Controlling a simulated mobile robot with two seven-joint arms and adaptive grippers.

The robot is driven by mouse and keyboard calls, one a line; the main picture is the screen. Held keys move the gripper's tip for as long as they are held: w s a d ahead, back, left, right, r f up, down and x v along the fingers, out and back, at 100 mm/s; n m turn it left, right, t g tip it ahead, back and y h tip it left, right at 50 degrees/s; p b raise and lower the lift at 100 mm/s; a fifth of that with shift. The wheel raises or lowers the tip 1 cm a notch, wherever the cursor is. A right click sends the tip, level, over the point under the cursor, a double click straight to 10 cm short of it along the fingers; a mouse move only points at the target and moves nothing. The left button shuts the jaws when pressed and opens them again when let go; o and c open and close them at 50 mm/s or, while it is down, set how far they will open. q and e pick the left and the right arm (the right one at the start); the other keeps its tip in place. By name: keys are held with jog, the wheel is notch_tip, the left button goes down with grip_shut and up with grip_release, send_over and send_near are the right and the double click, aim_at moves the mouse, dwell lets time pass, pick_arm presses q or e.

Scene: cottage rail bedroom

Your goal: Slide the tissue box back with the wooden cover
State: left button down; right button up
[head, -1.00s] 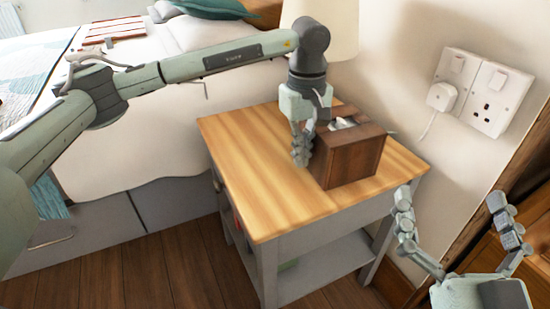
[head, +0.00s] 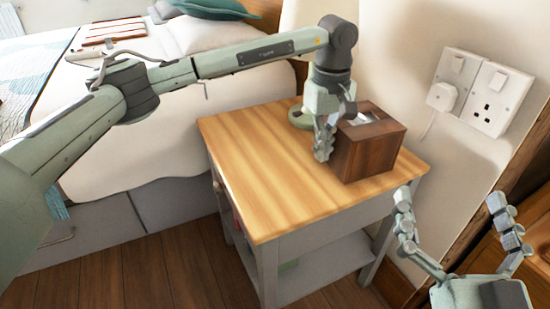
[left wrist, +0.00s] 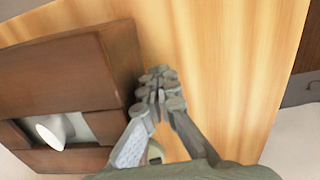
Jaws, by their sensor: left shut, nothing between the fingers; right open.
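The tissue box in its dark brown wooden cover (head: 366,152) stands upright on the right back part of the bedside table (head: 262,190), with white tissue in its top opening. In the left wrist view the cover (left wrist: 70,75) fills the left side. My left gripper (head: 324,150) is shut and empty, low over the tabletop at the cover's left side. In the left wrist view its closed fingertips (left wrist: 160,88) are close beside the cover's side; I cannot tell whether they touch it. My right gripper (head: 455,222) is open and empty, in front of the table's right side.
A round green lamp base (head: 300,117) stands behind my left gripper, partly hidden. A wall socket with a plug (head: 442,97) is on the wall at right. The bed (head: 140,170) is beside the table on the left. The tabletop's front and left are clear.

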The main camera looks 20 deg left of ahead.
pick_arm(q)
notch_tip(320, 180, up, 10)
jog(key=s+a+p, duration=0.2)
jog(key=p, duration=0.3)
jog(key=shift+s+a+p, duration=0.25)
jog(key=shift+s+p, duration=0.1)
jog(key=shift+s, duration=0.05)
dwell(0.3)
dwell(0.4)
